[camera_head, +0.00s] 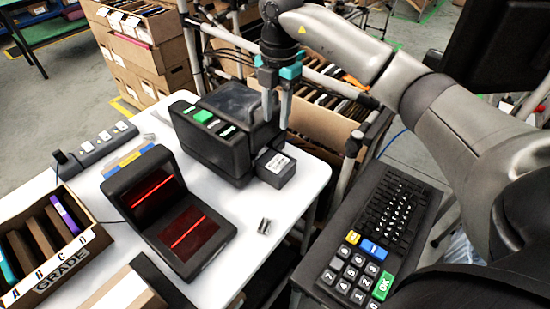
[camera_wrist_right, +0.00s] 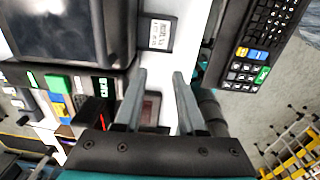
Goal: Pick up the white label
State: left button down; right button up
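The white label (camera_head: 278,163) with dark print lies on the top of a small dark box at the front of the black printer (camera_head: 225,140). It also shows in the right wrist view (camera_wrist_right: 160,34), upper middle, beyond the fingertips. My right gripper (camera_head: 277,112) points down above the printer's right side, with its two grey fingers apart and nothing between them. In the right wrist view the open fingers (camera_wrist_right: 159,76) are apart from the label. My left gripper is not in view.
A black scanner with red lines (camera_head: 170,215) stands left of the printer. A keyboard (camera_head: 385,215) with a number pad is at the right. A box marked GRADE (camera_head: 60,272) is at the lower left. A small metal piece (camera_head: 264,226) lies on the white table (camera_head: 290,205), otherwise clear there.

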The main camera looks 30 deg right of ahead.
jog(key=d, duration=0.1)
send_over(281, 165)
jog(key=f, duration=0.9)
jog(key=shift+w+a+f+b, duration=0.1)
jog(key=shift+w+f+b, duration=0.15)
jog(key=shift+b, duration=0.05)
jog(key=shift+s+f, duration=0.2)
jog(key=shift+f, duration=2.55)
jog(key=shift+d, duration=0.2)
grip_shut()
